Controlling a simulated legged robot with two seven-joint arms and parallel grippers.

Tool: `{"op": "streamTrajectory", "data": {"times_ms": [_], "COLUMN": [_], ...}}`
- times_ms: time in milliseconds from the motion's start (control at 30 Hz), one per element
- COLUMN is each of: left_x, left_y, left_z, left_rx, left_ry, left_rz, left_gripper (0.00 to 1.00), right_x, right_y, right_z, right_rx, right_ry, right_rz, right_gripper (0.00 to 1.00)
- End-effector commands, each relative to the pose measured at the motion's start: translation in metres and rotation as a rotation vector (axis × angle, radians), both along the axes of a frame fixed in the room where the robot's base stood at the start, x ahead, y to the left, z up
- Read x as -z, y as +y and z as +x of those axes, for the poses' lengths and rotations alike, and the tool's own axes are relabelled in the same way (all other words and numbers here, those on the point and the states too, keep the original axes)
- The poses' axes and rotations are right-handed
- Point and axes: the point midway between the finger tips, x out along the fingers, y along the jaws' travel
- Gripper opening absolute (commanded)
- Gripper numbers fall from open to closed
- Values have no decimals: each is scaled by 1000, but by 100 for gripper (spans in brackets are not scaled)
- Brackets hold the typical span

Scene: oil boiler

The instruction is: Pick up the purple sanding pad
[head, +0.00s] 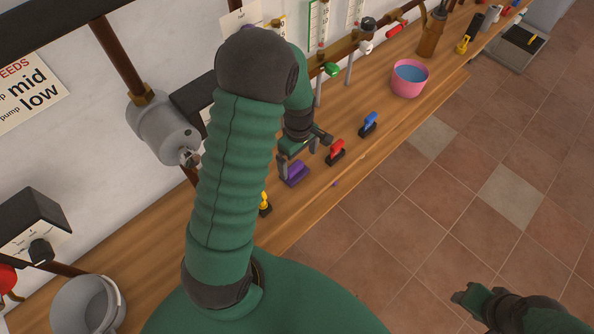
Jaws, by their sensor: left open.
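The purple sanding pad (296,174) lies on the wooden bench, with its handle upward. My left gripper (303,160) is open, just above and beside the pad. One finger hangs at the pad's left end, the other is further right near the red pad. I cannot tell whether a finger touches the purple pad. My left arm comes across the middle of the view and covers part of the bench and wall. My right gripper (464,298) is low at the right, over the floor and far from the pad; its jaw opening is unclear.
A red pad (336,152) and a blue pad (368,124) sit to the right on the bench, and a yellow one (264,204) to the left. A pink bucket (409,80) stands further along. Pipes and valves line the wall behind. The tiled floor is open at the right.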

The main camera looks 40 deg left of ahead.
Motion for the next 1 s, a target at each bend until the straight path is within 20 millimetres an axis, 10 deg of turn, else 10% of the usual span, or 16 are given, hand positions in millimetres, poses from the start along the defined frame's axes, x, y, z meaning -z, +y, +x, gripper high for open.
{"op": "streamTrajectory", "data": {"times_ms": [533,1000], "left_x": [49,49], "left_y": [3,4], "left_z": [-7,-7], "left_rx": [1,1], "left_ry": [0,1], "left_rz": [3,2], "left_gripper": [100,38], "right_x": [-1,0], "right_y": [0,0], "right_z": [0,0], "right_rx": [0,-1], "right_ry": [0,0], "right_rz": [0,0], "right_gripper": [41,41]}}
